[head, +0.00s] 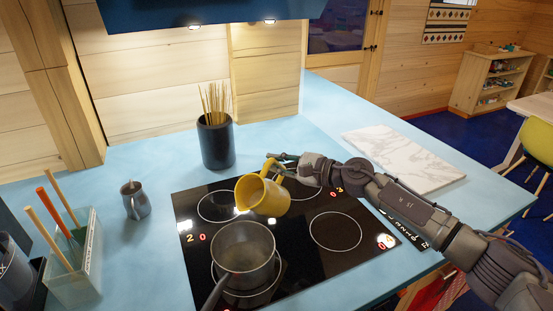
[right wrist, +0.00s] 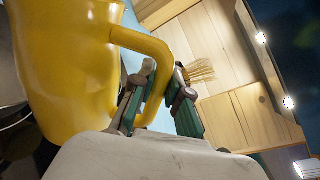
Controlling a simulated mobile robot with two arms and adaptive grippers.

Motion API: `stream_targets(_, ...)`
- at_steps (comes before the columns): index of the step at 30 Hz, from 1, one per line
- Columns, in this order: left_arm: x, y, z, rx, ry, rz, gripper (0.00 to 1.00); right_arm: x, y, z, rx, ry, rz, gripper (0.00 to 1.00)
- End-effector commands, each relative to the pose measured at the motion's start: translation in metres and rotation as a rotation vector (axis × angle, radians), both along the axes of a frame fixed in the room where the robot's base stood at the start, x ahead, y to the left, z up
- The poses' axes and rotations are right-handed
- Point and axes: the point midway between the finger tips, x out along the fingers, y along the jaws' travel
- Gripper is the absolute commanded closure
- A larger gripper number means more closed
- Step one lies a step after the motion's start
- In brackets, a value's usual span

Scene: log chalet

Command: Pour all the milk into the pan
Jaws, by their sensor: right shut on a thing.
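A yellow jug (head: 262,194) is held above the black hob, tilted with its mouth toward the left. My right gripper (head: 280,167) is shut on the jug's handle; in the right wrist view the fingers (right wrist: 158,98) close around the yellow handle and the jug body (right wrist: 70,60) fills the left side. A grey metal pan (head: 243,250) stands on the front left ring of the hob, just below and left of the jug. White shows at the jug's lower lip. My left gripper is not in view.
A dark pot with thin sticks (head: 216,142) stands behind the hob (head: 335,232). A small metal pitcher (head: 135,199) and a glass box with utensils (head: 74,265) are at left. A marble board (head: 404,158) lies at right. The blue counter between is clear.

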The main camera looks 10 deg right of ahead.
Motion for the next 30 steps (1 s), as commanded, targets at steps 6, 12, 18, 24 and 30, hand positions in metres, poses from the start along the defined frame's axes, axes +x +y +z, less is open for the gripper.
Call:
stream_targets(6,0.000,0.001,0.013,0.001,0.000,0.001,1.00,-0.003,0.003,0.006,-0.046,-0.057,-0.002,1.00)
stream_targets(12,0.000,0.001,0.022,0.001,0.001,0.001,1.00,-0.005,0.005,0.006,-0.091,-0.104,-0.002,1.00)
stream_targets(18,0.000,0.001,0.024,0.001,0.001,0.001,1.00,-0.011,0.011,0.003,-0.166,-0.186,-0.001,1.00)
stream_targets(24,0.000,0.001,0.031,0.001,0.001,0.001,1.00,-0.017,0.016,0.001,-0.239,-0.263,-0.002,1.00)
stream_targets(30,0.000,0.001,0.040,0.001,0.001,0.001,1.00,-0.022,0.022,-0.002,-0.295,-0.322,-0.002,1.00)
